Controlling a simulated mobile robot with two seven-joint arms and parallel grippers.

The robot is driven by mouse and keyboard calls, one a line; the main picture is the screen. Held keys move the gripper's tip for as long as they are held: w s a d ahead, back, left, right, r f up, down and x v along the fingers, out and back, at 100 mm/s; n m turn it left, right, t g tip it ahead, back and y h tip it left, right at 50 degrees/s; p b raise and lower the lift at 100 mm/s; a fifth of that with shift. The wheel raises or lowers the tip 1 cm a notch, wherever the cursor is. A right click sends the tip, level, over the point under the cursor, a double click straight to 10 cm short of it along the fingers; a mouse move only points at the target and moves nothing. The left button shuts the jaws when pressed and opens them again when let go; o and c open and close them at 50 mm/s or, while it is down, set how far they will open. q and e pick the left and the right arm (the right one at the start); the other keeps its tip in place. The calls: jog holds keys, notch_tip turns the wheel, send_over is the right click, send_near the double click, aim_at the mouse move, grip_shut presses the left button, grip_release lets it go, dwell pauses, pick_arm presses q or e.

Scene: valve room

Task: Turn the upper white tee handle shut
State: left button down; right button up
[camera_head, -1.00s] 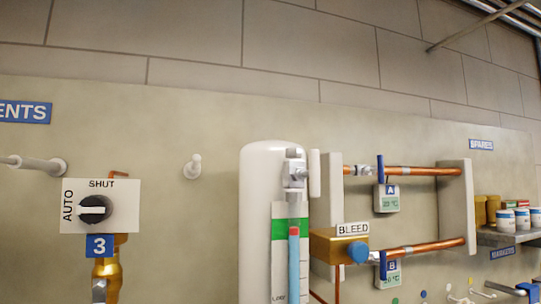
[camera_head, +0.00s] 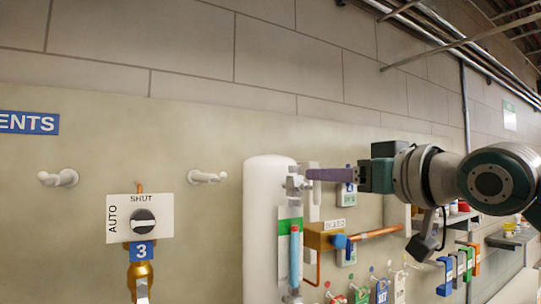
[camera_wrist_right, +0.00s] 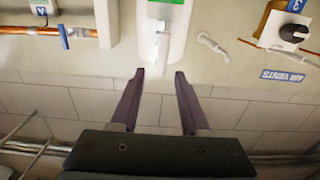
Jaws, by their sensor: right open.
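The white cylinder (camera_head: 267,225) stands against the wall, with a sight gauge (camera_head: 294,255) in front of it. At the gauge's top is a metal valve fitting (camera_head: 296,183), where the upper white tee handle sits. The handle is largely hidden by my right gripper (camera_head: 309,174) in the head view, so I cannot tell its angle. My right gripper is open, its purple fingers pointing left at the fitting. In the right wrist view, inverted, the fingers (camera_wrist_right: 159,72) are spread apart, short of the cylinder's rounded top (camera_wrist_right: 150,55). My left gripper is not in view.
A selector panel (camera_head: 139,218) marked 3 and wall pegs (camera_head: 207,177) are left of the cylinder. A copper pipe (camera_head: 375,234) and blue knob (camera_head: 339,241) lie close on the right, below my right arm. Colored tags (camera_head: 461,265) hang further right.

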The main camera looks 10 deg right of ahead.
aim_at(312, 188)
pick_arm(q)
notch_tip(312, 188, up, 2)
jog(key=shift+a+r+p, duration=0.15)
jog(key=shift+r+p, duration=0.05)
jog(key=shift+p, duration=0.6)
pick_arm(e)
jog(key=x, duration=0.3)
jog(key=shift+w+a, duration=0.2)
jog(key=c, duration=0.7)
grip_shut()
